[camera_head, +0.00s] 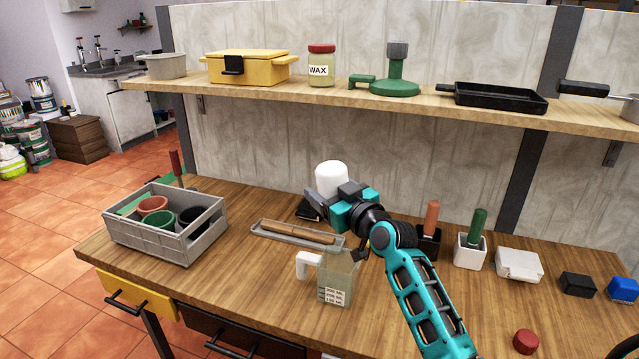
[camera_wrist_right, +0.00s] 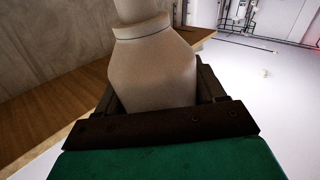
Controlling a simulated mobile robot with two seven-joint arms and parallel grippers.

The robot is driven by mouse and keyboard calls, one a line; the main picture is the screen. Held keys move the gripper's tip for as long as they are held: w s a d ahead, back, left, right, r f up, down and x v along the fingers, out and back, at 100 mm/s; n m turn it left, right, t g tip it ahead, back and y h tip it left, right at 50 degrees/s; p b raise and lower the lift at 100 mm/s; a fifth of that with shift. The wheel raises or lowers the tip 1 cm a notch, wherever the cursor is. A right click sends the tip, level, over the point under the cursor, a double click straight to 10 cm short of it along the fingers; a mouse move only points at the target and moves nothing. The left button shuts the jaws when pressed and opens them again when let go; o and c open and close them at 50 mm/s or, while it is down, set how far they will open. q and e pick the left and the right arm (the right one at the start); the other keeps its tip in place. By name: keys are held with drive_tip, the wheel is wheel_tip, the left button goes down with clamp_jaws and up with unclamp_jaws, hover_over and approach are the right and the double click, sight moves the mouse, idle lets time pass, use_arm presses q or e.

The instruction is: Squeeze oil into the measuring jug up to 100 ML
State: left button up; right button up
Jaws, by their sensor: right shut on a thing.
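The measuring jug (camera_head: 337,276) stands upright on the workbench. It is see-through, with a white handle (camera_head: 307,264) on its left and ML marks low on its front. I cannot make out any oil level in it. My right gripper (camera_head: 335,196) is shut on a pale bottle (camera_head: 331,177), above the bench and behind the jug, apart from it. In the right wrist view the bottle (camera_wrist_right: 153,72) sits between the fingers, with a narrower neck at the top of the picture. The gripper hides part of the bottle, and I cannot tell which way its nozzle points. My left gripper is not in view.
A grey crate (camera_head: 165,238) with pots stands left on the bench. A tray with a rolling-pin-like tool (camera_head: 297,235) lies behind the jug. Brush holders (camera_head: 470,252), a white box (camera_head: 517,264) and a red lid (camera_head: 526,341) are at right. A loaded shelf (camera_head: 350,101) runs above.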

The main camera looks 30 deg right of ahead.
drive_tip(key=shift+s+r, duration=0.1)
drive_tip(key=shift+s, duration=0.1)
wheel_tip(320, 180, down, 5)
drive_tip(key=b, duration=0.3)
drive_tip(key=shift+r, duration=0.1)
drive_tip(key=shift+f+b, duration=0.7)
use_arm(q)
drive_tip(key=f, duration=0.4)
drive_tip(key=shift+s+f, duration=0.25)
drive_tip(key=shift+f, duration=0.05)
use_arm(e)
drive_tip(key=shift+o, duration=1.3)
drive_tip(key=c, duration=0.7)
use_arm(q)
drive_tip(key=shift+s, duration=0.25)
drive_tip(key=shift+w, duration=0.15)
